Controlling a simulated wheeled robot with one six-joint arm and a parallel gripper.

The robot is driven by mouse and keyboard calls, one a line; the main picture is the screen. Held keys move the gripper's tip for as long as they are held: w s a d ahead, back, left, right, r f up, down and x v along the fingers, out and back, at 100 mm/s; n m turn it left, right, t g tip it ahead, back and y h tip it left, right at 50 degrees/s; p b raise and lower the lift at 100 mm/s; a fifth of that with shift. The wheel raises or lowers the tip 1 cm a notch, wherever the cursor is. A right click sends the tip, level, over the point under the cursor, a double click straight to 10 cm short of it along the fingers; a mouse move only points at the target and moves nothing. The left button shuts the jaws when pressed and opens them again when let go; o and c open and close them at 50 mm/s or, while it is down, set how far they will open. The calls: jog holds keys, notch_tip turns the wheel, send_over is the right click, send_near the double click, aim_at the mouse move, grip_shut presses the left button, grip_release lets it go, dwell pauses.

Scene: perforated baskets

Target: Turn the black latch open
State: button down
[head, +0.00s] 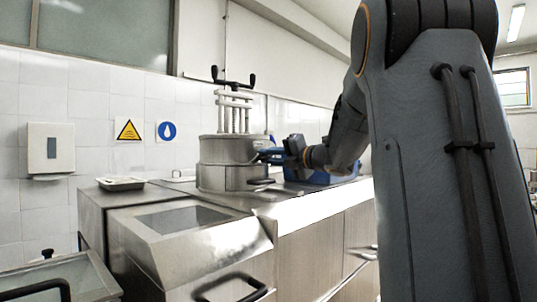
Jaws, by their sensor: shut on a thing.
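A round steel drum (228,163) stands on the steel counter, with a white screw press and a black cross handle (232,77) on top. My gripper (265,156) reaches in from the right, at the right side of the drum. It is shut on a small dark part at the drum's side, which I take to be the black latch (257,158). The fingers hide most of it, and its angle cannot be made out. A dark handle (262,181) sticks out lower on the drum, below my gripper.
A blue container (335,177) stands behind my wrist on the counter. A shallow tray (121,184) lies left of the drum. The steel counter (292,211) has a sink-like recess (185,218) in front. My arm covers the right side.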

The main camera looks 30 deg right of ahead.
jog(key=m+p, duration=0.2)
jog(key=m, duration=0.3)
jog(key=shift+d+p, duration=0.1)
jog(key=shift+p, duration=0.2)
dwell(0.4)
jog(key=c, duration=1.8)
grip_release()
jog(key=shift+f, duration=0.1)
jog(key=b+v, duration=0.2)
jog(key=v, duration=0.5)
jog(key=shift+s+d+b, duration=0.2)
jog(key=shift+s+b, duration=0.15)
